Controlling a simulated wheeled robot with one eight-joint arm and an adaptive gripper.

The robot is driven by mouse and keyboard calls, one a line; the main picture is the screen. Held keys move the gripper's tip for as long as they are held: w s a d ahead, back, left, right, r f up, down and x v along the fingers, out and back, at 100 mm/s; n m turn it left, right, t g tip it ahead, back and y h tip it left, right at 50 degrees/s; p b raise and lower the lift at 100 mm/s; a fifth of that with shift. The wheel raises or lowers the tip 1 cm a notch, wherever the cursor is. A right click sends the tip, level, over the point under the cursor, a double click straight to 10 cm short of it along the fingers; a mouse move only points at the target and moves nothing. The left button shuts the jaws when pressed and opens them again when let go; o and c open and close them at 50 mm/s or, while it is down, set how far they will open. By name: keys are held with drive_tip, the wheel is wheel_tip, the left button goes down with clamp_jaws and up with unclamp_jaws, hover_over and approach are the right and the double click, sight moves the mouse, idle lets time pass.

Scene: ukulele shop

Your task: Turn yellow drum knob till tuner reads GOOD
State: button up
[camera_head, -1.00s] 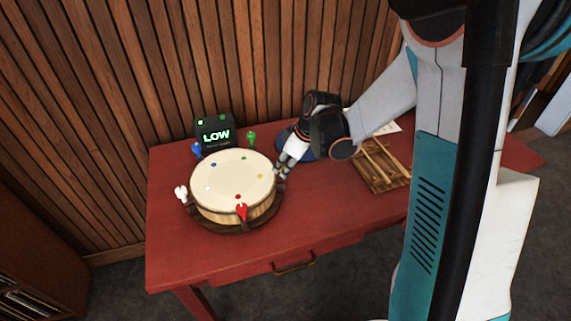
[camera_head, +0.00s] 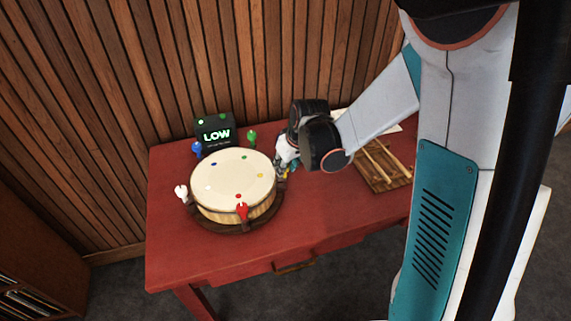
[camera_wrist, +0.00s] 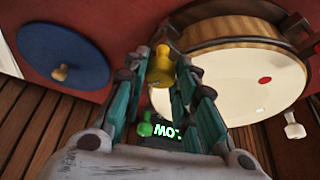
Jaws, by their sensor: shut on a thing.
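The drum (camera_head: 233,184) stands on the red table with a pale head and several colored knobs around its rim. The yellow knob (camera_wrist: 160,68) shows in the wrist view between the fingers of my gripper (camera_wrist: 163,85), which is shut on it at the drum's edge. In the head view my gripper (camera_head: 281,172) is at the drum's right side and largely hides that knob. The tuner (camera_head: 215,133) behind the drum reads LOW in green; it also shows upside down in the wrist view (camera_wrist: 169,132).
Red (camera_head: 242,211), white (camera_head: 181,192), blue (camera_head: 197,148) and green (camera_head: 252,138) knobs stand around the drum. A wooden tray (camera_head: 376,166) lies to the right. A blue disc with a peg (camera_wrist: 62,45) is near my gripper. The front of the table (camera_head: 190,260) is clear.

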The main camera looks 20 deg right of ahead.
idle(0.4)
drive_tip(key=o, duration=1.1)
drive_tip(key=shift+c, duration=0.2)
drive_tip(key=v, duration=1.2)
drive_tip(key=shift+s, duration=0.1)
drive_tip(key=s+a+r+m+t+h, duration=0.1)
drive_tip(key=s+r, duration=0.4)
drive_tip(key=s, duration=1.2)
drive_tip(key=shift+s+a+r+m+t, duration=0.2)
drive_tip(key=shift+s+m+t, duration=0.2)
drive_tip(key=shift+m+t, duration=0.6)
